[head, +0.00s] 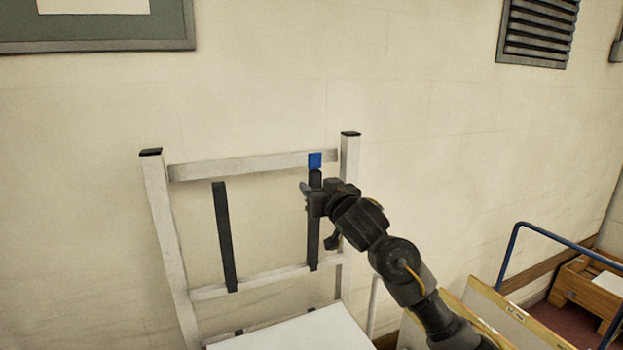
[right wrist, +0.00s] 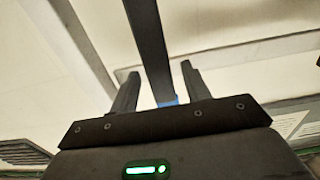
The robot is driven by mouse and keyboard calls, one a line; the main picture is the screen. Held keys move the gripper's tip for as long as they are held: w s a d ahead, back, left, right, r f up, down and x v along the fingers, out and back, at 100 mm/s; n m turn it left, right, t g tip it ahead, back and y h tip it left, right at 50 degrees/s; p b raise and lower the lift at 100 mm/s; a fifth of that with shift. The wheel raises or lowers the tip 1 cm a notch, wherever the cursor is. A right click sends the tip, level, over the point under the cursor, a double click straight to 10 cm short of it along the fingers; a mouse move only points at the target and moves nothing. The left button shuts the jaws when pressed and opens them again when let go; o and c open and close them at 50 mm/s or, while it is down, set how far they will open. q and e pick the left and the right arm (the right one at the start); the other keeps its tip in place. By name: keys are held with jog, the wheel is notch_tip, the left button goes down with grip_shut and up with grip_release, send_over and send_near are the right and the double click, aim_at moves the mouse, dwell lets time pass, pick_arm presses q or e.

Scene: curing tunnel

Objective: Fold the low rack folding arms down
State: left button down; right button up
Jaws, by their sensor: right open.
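A pale metal rack (head: 167,225) stands against the wall. Two dark folding arms are upright in its frame: the left arm (head: 224,240) and the right arm (head: 313,245), which reach down to the lower crossbar. A blue patch (head: 315,160) shows at the top of the right arm, by the upper crossbar. My right gripper (head: 308,190) is at the right arm's upper part, just below the blue. In the right wrist view its open fingers (right wrist: 160,75) stand either side of a dark bar (right wrist: 148,45); contact cannot be told. My left gripper is out of view.
A white panel (head: 285,332) lies low at the rack's front. A blue-railed cart (head: 560,238), yellow-edged boards (head: 510,312) and a wooden crate (head: 590,290) are at the lower right. The wall above the rack is clear up to a framed board (head: 100,45).

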jog(key=shift+p+x, duration=0.55)
jog(key=shift+x, duration=1.35)
grip_shut()
